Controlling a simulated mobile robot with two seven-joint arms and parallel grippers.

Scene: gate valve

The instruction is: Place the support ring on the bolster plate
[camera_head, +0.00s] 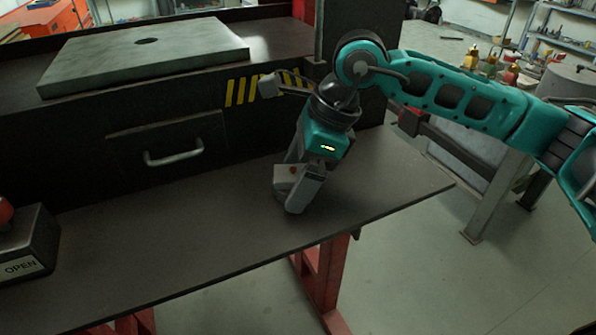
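The bolster plate (190,58) is most likely the flat grey slab with a dark round hole (147,41), at the upper left on the dark press bed. Its top is bare. My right gripper (290,203) points down at the dark shelf in front of the press, well below and right of the slab. Its fingertips are close to the shelf surface. I cannot tell whether they are shut or hold something, as the near finger blocks the view between them. I cannot make out the support ring. My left gripper is not in view.
The dark shelf (190,235) is clear in its middle. A grey box marked OPEN (25,250) with a red button stands at its left end. A drawer handle (173,155) juts from the press front. A yellow-black striped strip (240,92) is behind my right wrist.

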